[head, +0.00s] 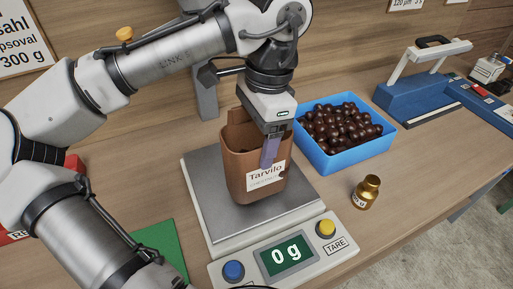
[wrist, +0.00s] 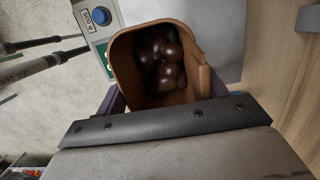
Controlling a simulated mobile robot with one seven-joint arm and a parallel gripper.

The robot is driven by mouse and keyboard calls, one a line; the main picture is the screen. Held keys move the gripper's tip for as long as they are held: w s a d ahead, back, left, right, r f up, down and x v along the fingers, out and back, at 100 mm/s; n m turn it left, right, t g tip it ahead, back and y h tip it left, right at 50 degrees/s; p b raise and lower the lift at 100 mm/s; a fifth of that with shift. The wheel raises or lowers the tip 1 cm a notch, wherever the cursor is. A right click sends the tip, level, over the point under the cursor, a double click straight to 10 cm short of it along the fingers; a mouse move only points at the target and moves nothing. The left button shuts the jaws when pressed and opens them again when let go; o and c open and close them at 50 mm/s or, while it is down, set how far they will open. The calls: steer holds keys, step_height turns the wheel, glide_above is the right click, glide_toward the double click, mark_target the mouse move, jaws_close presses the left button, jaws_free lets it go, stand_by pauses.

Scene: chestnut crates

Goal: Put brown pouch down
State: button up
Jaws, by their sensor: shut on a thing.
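The brown pouch (head: 240,165), with a white "Tarvilo" label, is upright over the grey plate of the scale (head: 203,195). My gripper (head: 270,150) is shut on the pouch from above, with one purple finger against its labelled front. In the wrist view the pouch (wrist: 122,62) is open at the top and holds several dark brown chestnuts (wrist: 165,62). The scale display (head: 286,256) reads 0 g. I cannot tell for sure whether the pouch's base touches the plate or hangs just above it.
A blue crate (head: 345,163) full of chestnuts stands right of the scale. A blue sealing device (head: 425,95) is at the back right. A green mat (head: 160,250) lies left of the scale.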

steer(key=shift+f, duration=1.65)
steer(key=shift+f, duration=0.2)
steer(key=o, duration=1.5)
steer(key=shift+o, duration=0.2)
steer(key=shift+r, duration=0.2)
step_height(320, 180, up, 12)
steer(key=d, duration=0.1)
steer(key=shift+w+d, duration=0.3)
steer(key=shift+w, duration=0.05)
